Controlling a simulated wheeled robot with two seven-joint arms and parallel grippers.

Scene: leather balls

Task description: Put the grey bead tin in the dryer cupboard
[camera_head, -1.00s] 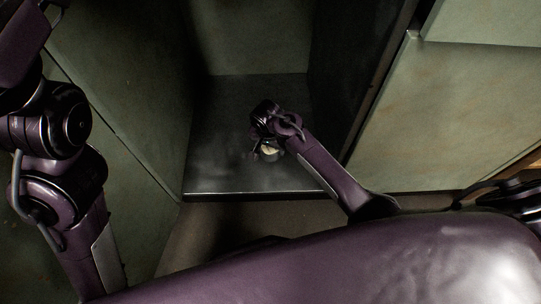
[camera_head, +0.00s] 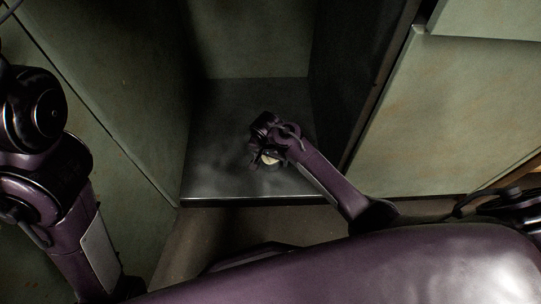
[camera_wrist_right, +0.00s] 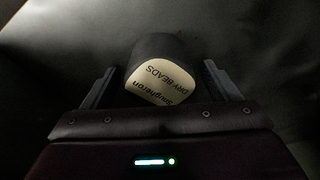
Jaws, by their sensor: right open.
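The grey bead tin (camera_wrist_right: 158,82) stands between the two fingers of my right gripper (camera_wrist_right: 158,85) in the right wrist view. Its pale label reads "Dry Beads". A gap shows at each side, so the fingers are open and apart from the tin. In the head view the tin's pale face (camera_head: 269,157) shows just below my right gripper (camera_head: 262,155), over the floor of the open dryer cupboard (camera_head: 215,172). The wrist hides most of the tin there. My left arm is at the left edge of the head view, but its gripper is out of view.
The cupboard has dark side walls and a metal floor with a front edge (camera_head: 235,201). The floor around the tin looks clear. Green panels (camera_head: 420,120) stand to the right of the opening, and another (camera_head: 90,120) stands to the left.

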